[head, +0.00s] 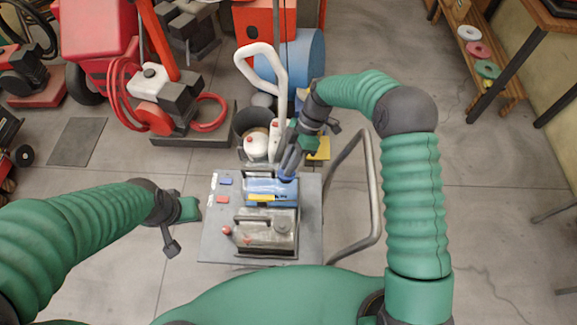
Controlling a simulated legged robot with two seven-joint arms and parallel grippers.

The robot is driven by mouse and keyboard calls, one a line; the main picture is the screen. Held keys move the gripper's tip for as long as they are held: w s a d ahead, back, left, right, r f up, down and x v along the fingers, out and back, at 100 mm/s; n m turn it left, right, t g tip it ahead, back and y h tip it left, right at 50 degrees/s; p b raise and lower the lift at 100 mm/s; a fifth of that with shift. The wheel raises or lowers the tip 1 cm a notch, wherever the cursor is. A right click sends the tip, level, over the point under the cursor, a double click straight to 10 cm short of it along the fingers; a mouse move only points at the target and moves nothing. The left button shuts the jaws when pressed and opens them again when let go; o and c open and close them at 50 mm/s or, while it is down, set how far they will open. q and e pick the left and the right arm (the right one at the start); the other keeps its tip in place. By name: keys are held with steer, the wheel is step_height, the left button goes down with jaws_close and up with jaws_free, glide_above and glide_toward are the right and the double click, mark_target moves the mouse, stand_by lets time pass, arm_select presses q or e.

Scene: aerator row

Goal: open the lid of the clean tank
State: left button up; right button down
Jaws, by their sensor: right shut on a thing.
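A blue tank (258,187) with a yellow label sits on a flat grey cart platform (210,243). It looks like the clean tank. A grey, dirty-looking tank (262,238) with a handle and a round cap (282,226) sits in front of it. My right gripper (289,166) reaches down to the right end of the blue tank. It is shut on a small blue part there, which looks like the lid (287,177) and is partly hidden by the fingers. My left gripper (178,225) hangs left of the platform, apart from both tanks; its fingers do not show clearly.
A white handle (262,65), a white bottle (256,147) and a dark bucket stand behind the tanks. A metal rail (374,190) curves along the right. Red machines (100,40) stand at the back left. The floor at right is clear up to a shelf (490,60).

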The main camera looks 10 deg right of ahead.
steer(key=shift+w+d+f+g+b, duration=0.1)
steer(key=shift+w+f+g+b, duration=0.1)
steer(key=shift+w+g+b, duration=0.6)
steer(key=shift+w+r+m+g+y+b, duration=0.1)
steer(key=shift+m+g+y+b, duration=0.25)
steer(key=shift+g+b, duration=0.55)
steer(key=shift+w+d+r+b, duration=0.1)
steer(key=shift+r+b, duration=0.05)
steer(key=shift+b, duration=0.25)
steer(key=shift+r, duration=0.1)
